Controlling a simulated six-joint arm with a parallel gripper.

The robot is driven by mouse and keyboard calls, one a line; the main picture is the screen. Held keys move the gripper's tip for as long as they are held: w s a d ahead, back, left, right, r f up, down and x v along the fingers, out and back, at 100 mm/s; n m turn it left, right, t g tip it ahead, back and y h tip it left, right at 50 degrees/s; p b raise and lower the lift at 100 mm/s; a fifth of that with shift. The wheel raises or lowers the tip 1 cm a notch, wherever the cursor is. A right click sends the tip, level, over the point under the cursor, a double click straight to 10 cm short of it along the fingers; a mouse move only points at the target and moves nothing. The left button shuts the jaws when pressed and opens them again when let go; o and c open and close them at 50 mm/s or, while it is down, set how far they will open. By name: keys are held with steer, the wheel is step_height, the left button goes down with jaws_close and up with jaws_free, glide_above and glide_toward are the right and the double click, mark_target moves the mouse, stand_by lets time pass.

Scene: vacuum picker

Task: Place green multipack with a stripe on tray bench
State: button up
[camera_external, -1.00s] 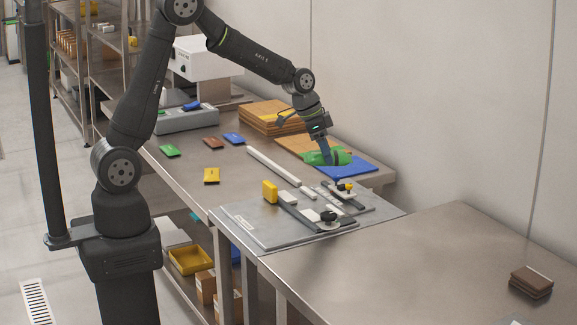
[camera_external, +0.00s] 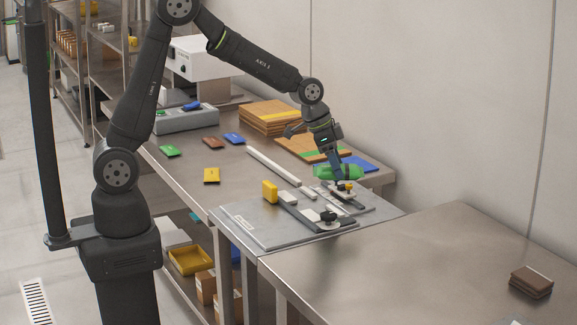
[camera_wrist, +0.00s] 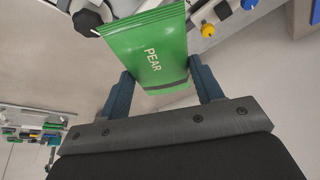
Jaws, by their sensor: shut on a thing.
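The green pack (camera_external: 322,172) is in my gripper (camera_external: 338,179), held above the far edge of the fixture plate. In the wrist view the pack (camera_wrist: 150,40) reads "PEAR" and has a dark stripe near the end towards me. My gripper (camera_wrist: 161,72) is shut on it, one finger at each side. The fingers cover part of the pack in the external view.
The grey fixture plate (camera_external: 250,232) carries clamps and a yellow block (camera_external: 270,191). A blue mat (camera_external: 362,164) lies behind the pack. A brown striped stack (camera_external: 531,282) sits at the right of the bench. Several small coloured packs lie on the back table.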

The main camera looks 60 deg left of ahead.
steer(key=s+d+m+g+h, duration=0.1)
steer(key=s+d+m, duration=0.1)
steer(key=s+d, duration=0.7)
steer(key=s+d+m, duration=0.3)
steer(key=s+d, duration=0.3)
steer(key=d, duration=0.6)
steer(key=s+d+m+g+h, duration=0.1)
steer(key=s+d+m, duration=0.1)
steer(key=s+d, duration=0.7)
steer(key=w+f, duration=0.2)
steer(key=w, duration=0.2)
steer(key=w+a+f, duration=0.1)
steer(key=w+f, duration=0.1)
steer(key=w, duration=0.2)
steer(key=w+f, duration=0.2)
steer(key=w, duration=0.2)
steer(key=shift+w+a+f, duration=0.15)
steer(key=shift+a+f, duration=0.1)
steer(key=shift+w+f, duration=0.1)
steer(key=shift+f, duration=1.95)
steer(key=shift+f, duration=0.15)
steer(key=o, duration=1.1)
steer(key=shift+c, duration=0.2)
